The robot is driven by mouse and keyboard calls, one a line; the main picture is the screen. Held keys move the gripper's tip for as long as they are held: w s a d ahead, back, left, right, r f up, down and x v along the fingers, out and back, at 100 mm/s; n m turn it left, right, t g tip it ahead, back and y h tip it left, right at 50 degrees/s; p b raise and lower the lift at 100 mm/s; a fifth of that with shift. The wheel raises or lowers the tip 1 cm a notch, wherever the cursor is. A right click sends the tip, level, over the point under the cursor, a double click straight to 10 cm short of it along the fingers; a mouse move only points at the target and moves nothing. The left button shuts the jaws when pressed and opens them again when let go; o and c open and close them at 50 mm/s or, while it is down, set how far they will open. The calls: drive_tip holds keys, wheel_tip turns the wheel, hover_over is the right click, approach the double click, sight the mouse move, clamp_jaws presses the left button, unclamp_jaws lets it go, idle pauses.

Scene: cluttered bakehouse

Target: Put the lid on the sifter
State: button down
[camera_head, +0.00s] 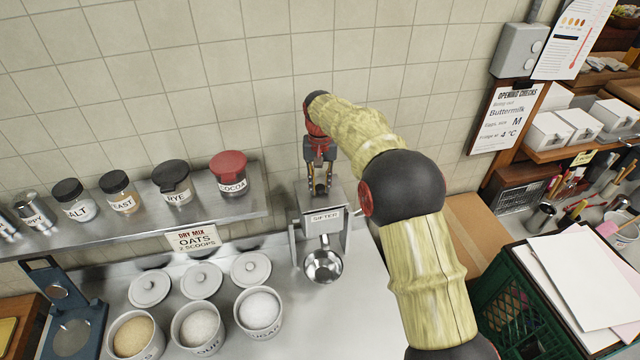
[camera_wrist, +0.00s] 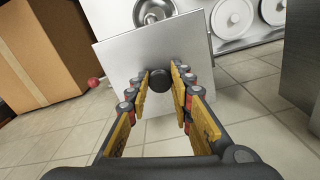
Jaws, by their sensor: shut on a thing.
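The sifter (camera_head: 326,217) is a metal box with a "SIFTER" label, standing on legs against the tiled wall. My gripper (camera_head: 321,186) is right above the top of the sifter, pointing down. In the wrist view my gripper (camera_wrist: 168,78) is shut on the black knob of the lid (camera_wrist: 115,75), a flat square metal plate. The lid hides most of the sifter there. In the head view my gripper and arm partly cover the lid. I cannot tell whether the lid touches the sifter's rim or hangs just above it.
A round metal bowl (camera_head: 323,267) is under the sifter's front. Left are a shelf of jars with the red-lidded cocoa (camera_head: 230,172) and open canisters (camera_head: 258,312) with their lids behind. A cardboard box (camera_head: 478,236) and green crate (camera_head: 520,307) stand right.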

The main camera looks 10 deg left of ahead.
drive_tip(key=shift+f+b, duration=0.35)
drive_tip(key=shift+f, duration=0.4)
drive_tip(key=c, duration=1.5)
unclamp_jaws()
drive_tip(key=shift+c, duration=0.2)
drive_tip(key=shift+o, duration=0.3)
drive_tip(key=o, duration=0.3)
drive_tip(key=shift+r, duration=0.1)
drive_tip(key=shift+r+p, duration=2.65)
drive_tip(key=shift+r, duration=1.3)
